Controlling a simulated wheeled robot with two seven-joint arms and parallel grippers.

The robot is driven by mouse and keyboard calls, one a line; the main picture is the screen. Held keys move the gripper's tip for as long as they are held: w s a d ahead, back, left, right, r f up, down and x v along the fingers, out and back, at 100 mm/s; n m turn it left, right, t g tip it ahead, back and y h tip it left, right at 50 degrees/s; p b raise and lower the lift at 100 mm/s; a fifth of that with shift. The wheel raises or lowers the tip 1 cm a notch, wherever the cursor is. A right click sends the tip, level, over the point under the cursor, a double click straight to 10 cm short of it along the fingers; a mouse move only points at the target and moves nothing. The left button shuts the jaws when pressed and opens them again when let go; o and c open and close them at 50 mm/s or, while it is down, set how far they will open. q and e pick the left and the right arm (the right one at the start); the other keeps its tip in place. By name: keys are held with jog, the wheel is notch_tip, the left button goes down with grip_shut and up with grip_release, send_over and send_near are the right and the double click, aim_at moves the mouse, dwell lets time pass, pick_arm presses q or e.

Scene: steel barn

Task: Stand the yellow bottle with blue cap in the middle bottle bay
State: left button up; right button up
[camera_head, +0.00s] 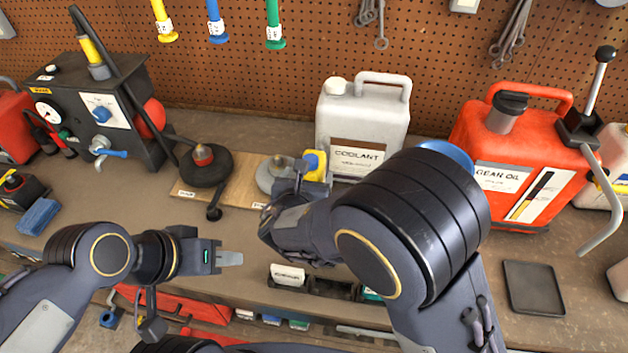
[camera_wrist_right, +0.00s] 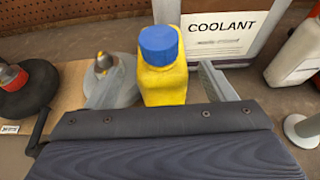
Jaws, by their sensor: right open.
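The yellow bottle with blue cap (camera_head: 316,167) stands upright on the bench in front of the coolant jug, partly hidden by my right arm. In the right wrist view the bottle (camera_wrist_right: 165,82) is between the two spread fingers of my right gripper (camera_wrist_right: 160,88), with a gap visible on its right side. My right gripper also shows in the head view (camera_head: 298,180), largely hidden by its own wrist. A dark low rack (camera_head: 332,288) at the bench's front has a white labelled piece at its left; its right part is hidden by my arm. My left gripper (camera_head: 232,258) is left of the rack, apart from it.
The white coolant jug (camera_head: 362,110) stands close behind the bottle. Grey (camera_head: 275,172) and black (camera_head: 207,165) funnel-like items sit on a wooden board to the left. A red gear oil can (camera_head: 510,150) and a dark tray (camera_head: 533,287) are on the right.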

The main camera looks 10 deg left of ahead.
jog(key=p+x, duration=0.1)
jog(key=x, duration=0.3)
jog(key=shift+w+d+r, duration=0.1)
jog(key=shift+w, duration=0.05)
jog(key=shift+w+f+p, duration=0.2)
jog(key=shift+w+p, duration=0.15)
grip_shut()
jog(key=shift+r, duration=0.15)
